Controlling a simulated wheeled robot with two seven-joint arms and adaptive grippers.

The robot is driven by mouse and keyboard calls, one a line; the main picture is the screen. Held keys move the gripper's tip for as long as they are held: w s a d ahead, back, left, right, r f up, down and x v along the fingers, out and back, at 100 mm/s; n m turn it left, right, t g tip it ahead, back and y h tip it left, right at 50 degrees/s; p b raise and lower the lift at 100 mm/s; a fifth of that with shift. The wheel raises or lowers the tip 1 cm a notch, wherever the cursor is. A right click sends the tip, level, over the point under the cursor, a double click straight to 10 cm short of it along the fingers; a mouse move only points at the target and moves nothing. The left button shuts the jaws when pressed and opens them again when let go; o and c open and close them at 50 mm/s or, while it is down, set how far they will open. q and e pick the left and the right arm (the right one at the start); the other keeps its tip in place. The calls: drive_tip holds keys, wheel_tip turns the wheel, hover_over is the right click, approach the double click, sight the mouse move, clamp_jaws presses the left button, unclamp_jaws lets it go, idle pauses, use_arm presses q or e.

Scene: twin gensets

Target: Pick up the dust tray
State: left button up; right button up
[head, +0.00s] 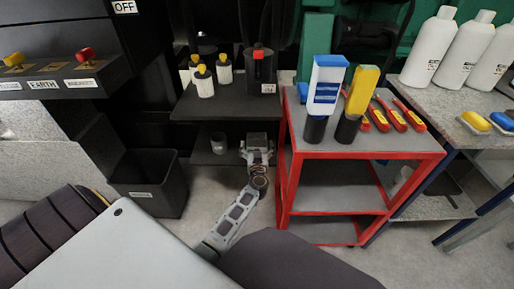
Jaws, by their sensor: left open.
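My left gripper (257,151) is at the end of my grey arm, in front of the dark shelf unit and left of the red cart. It is open. A small grey box-like piece (257,138) shows right at its fingertips; I cannot tell whether this is the dust tray or whether the fingers touch it. No other thing in view is clearly a dust tray. My right gripper is not in view.
The red cart (362,156) holds two bottles and red-yellow tools. The dark shelf (215,104) carries yellow-capped containers; a cup (219,143) stands on its lower level. A black bin (150,182) stands left. White bottles (430,48) stand on the right bench. Floor between bin and cart is clear.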

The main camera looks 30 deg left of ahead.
use_arm(q)
drive_tip(key=c, duration=1)
drive_tip(key=shift+o, duration=0.2)
drive_tip(key=shift+r, duration=0.1)
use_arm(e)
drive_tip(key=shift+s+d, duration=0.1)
use_arm(q)
drive_tip(key=shift+r+p, duration=1)
drive_tip(key=shift+r, duration=0.2)
drive_tip(key=shift+r+p, duration=0.8)
drive_tip(key=shift+r, duration=0.7)
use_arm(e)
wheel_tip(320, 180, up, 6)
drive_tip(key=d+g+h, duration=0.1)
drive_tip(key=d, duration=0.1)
use_arm(q)
drive_tip(key=shift+r+p, duration=1.8)
drive_tip(key=shift+r, duration=0.4)
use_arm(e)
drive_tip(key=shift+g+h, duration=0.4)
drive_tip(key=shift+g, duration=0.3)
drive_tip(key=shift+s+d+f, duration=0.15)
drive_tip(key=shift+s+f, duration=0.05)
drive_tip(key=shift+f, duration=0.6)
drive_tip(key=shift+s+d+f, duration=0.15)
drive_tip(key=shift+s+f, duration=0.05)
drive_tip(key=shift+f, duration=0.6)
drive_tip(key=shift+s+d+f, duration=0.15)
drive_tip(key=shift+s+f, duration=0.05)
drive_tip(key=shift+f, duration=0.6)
